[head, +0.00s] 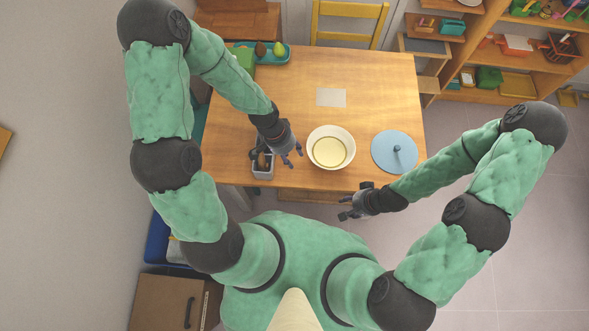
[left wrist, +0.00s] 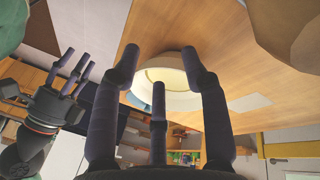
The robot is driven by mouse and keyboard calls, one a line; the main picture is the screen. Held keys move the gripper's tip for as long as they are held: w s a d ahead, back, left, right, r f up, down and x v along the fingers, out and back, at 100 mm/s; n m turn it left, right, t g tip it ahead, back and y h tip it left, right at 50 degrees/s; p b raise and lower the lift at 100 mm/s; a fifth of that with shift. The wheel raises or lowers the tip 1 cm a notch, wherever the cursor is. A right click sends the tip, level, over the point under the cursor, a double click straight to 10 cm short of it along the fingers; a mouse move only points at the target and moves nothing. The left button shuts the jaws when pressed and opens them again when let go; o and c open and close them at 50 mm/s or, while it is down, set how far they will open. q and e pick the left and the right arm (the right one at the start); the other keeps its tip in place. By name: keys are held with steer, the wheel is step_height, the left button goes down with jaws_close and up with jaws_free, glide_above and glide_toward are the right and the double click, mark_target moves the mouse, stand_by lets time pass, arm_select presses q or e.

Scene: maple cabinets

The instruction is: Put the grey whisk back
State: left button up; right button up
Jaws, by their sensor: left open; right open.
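I cannot make out a grey whisk for certain in either view. A small grey holder (head: 262,172) stands at the table's near left, with dark and brownish items in it, too small to identify. My left gripper (head: 292,160) is open just right of the holder and left of the cream bowl (head: 349,139). In the left wrist view my left gripper (left wrist: 160,65) has spread fingers with nothing between them, and the bowl (left wrist: 178,101) shows beyond. My right gripper (head: 346,207) is open and empty at the table's near edge; it also shows in the left wrist view (left wrist: 75,75).
The wooden table (head: 300,85) holds a pale square (head: 331,97), a round blue lid-like disc (head: 391,155) with a knob, and a teal tray (head: 270,59) with pear-like items at the back left. A yellow chair (head: 347,9) stands behind. The table's back right is clear.

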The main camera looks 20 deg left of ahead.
arm_select(q)
steer(key=s+d+f+n, duration=0.1)
steer(key=s+f+n, duration=0.1)
steer(key=f, duration=0.1)
steer(key=s+d+f+n, duration=0.1)
steer(key=s+f+n, duration=0.1)
steer(key=s+f, duration=0.1)
steer(key=s+d+f+n, duration=0.1)
steer(key=s+f+n, duration=0.1)
steer(key=f, duration=0.1)
steer(key=shift+s+d+n, duration=0.3)
steer(key=shift+s+d, duration=0.05)
